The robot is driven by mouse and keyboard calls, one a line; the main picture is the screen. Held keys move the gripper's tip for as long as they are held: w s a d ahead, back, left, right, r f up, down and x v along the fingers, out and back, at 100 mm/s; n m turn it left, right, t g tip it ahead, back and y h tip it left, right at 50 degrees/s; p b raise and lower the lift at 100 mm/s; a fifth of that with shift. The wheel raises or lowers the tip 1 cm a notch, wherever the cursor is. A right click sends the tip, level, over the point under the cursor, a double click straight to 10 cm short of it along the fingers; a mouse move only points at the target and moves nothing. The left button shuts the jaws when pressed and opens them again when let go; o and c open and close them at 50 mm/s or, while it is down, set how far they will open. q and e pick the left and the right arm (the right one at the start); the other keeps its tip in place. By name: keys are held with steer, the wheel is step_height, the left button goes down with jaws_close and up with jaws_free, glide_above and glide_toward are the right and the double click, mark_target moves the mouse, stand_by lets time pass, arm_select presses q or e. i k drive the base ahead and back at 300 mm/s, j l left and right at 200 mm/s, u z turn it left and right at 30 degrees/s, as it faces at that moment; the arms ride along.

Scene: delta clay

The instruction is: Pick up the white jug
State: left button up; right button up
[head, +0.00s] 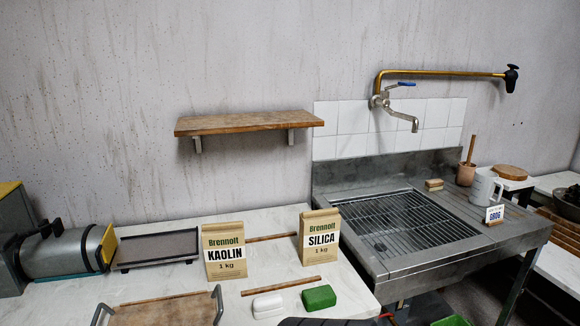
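The white jug (483,187) stands upright on the ribbed metal drainboard at the right of the sink. Neither of my grippers shows in the head view. A dark shape at the bottom edge, near the middle, is too cut off to identify.
Near the jug are a tan pot with a wooden stick (466,172) and a sponge (434,185). The gridded sink (410,226) lies left of it, under a tap (395,103). Kaolin (225,254) and silica (320,238) bags stand on the pale table.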

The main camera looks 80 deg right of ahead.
mark_target(485, 181)
steer(key=k+l+z, duration=0.45)
steer(key=z, duration=3.05)
steer(key=i+l, duration=0.25)
steer(key=l, duration=0.15)
steer(key=i+l, duration=0.2)
steer(key=l, duration=0.15)
steer(key=l+z, duration=0.05)
